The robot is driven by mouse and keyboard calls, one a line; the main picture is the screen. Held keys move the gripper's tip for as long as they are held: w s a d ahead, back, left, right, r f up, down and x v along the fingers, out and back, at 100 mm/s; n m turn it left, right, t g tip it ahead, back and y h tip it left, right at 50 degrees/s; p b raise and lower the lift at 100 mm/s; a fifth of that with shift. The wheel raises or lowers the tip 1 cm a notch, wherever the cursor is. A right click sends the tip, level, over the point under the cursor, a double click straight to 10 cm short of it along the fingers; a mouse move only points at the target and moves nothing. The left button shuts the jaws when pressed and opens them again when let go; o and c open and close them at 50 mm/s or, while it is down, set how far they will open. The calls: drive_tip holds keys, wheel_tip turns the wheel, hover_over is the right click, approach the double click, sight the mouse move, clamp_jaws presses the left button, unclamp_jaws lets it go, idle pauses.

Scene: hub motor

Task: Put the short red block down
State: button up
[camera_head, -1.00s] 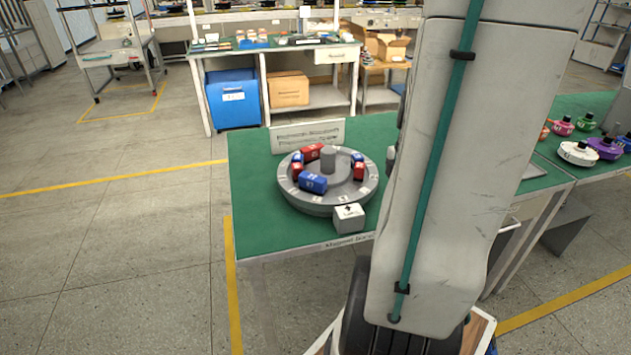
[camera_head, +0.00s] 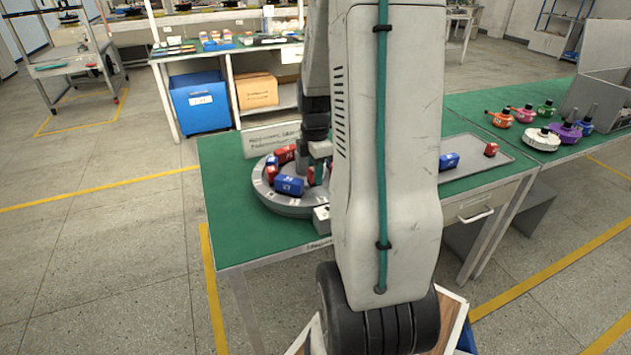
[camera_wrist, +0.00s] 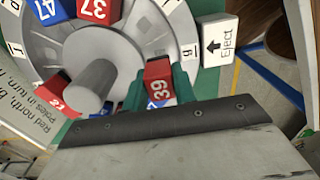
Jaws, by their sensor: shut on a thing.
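My gripper (camera_wrist: 157,92), with green fingers, is shut on a short red block marked 39 (camera_wrist: 158,76). A bit of blue shows beneath that block. The block is over the outer part of the round grey fixture (camera_wrist: 125,45), on the side near the Eject box; I cannot tell whether it touches the fixture. In the head view my gripper (camera_head: 318,174) is at the right part of the fixture (camera_head: 290,208), partly hidden by my arm. Other blocks sit around the central post (camera_wrist: 90,86): red 37 (camera_wrist: 98,10), blue 47 (camera_wrist: 48,10) and another red one (camera_wrist: 52,92).
A white Eject box (camera_wrist: 216,42) stands against the fixture's edge. A sign (camera_head: 268,140) stands behind the fixture. Several coloured knobs stand farther right.

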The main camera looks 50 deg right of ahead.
drive_tip(key=shift+f, duration=1.7)
drive_tip(key=shift+s, duration=0.1)
